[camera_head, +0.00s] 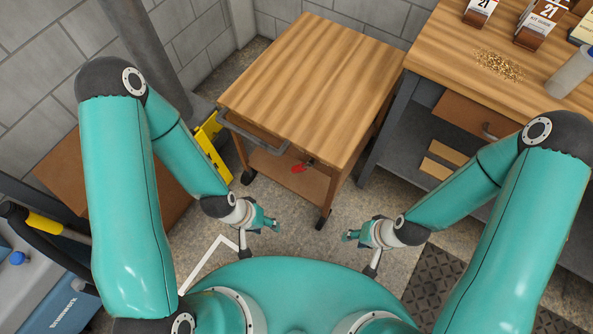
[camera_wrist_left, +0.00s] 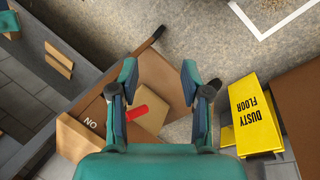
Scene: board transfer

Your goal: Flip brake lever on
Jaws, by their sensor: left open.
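The red brake lever (camera_head: 303,167) sits below the front edge of the wooden-topped cart (camera_head: 310,80), near a front leg. A red piece, apparently the same lever, shows in the left wrist view (camera_wrist_left: 137,112), low between my fingers. My left gripper (camera_head: 270,221) is open and empty, in front of the cart and apart from the lever. Its two spread fingers also show in the left wrist view (camera_wrist_left: 158,78). My right gripper (camera_head: 350,236) is to the right, apart from the cart; its fingers are too small to judge.
A workbench (camera_head: 420,60) with a drawer stands right of the cart, with calendar-like blocks and a grain pile (camera_head: 499,65) on top. A yellow "DUSTY FLOOR" sign (camera_wrist_left: 252,115) stands left of the cart. The concrete floor (camera_head: 310,240) before the cart is clear.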

